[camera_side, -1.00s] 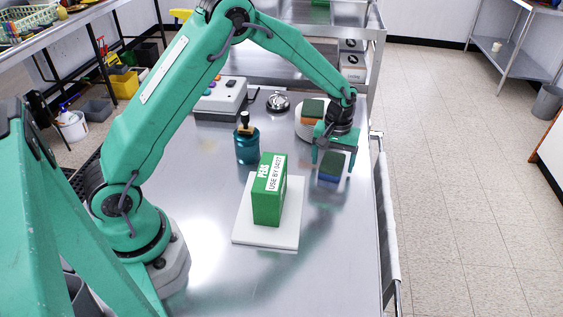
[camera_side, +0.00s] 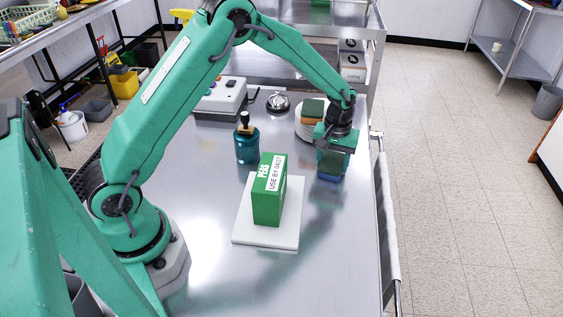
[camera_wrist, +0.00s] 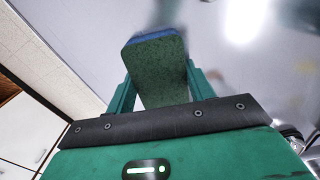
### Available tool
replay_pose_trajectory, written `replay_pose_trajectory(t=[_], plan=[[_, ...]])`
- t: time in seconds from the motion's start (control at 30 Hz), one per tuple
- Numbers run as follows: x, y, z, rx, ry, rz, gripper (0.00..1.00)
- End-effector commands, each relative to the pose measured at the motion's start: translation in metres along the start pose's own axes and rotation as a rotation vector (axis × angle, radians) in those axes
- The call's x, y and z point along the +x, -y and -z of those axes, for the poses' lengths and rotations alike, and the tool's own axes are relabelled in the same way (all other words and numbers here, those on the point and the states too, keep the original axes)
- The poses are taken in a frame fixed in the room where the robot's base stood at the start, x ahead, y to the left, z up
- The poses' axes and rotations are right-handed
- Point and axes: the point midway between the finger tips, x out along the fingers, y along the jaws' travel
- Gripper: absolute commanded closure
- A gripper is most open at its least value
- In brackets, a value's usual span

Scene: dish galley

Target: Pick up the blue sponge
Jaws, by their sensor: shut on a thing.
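The blue sponge (camera_side: 329,178) has a dark green top layer and sits at the steel table's right side, in front of the white plate. My gripper (camera_side: 333,160) is down over it and shut on it; the fingers hide most of it in the side view. In the wrist view the sponge (camera_wrist: 158,72) shows its green top and a blue edge at the far end. The fingers of my gripper (camera_wrist: 158,88) stand on either side of it. I cannot tell whether its underside touches the table.
Behind my gripper, an orange and green sponge (camera_side: 312,112) lies on a round white plate (camera_side: 301,134). A blue-green bottle (camera_side: 247,148) and a green box (camera_side: 269,190) on a white board (camera_side: 263,238) stand to the left. The front right of the table (camera_side: 335,260) is clear.

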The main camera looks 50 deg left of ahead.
Motion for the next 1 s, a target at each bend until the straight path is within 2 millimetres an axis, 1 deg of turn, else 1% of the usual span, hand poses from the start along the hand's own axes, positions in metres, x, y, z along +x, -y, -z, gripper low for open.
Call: replay_pose_trajectory(t=[0.23,0.37,0.53,0.67,1.0], plan=[[-0.001,0.000,0.000,0.000,0.000,0.000,0.67],[-0.006,0.000,0.000,0.000,-0.001,-0.001,0.67],[-0.021,0.000,0.001,0.000,-0.002,-0.002,0.67],[-0.040,-0.001,0.001,0.000,-0.004,-0.003,0.67],[-0.076,-0.022,-0.054,0.005,-0.002,-0.002,0.67]])
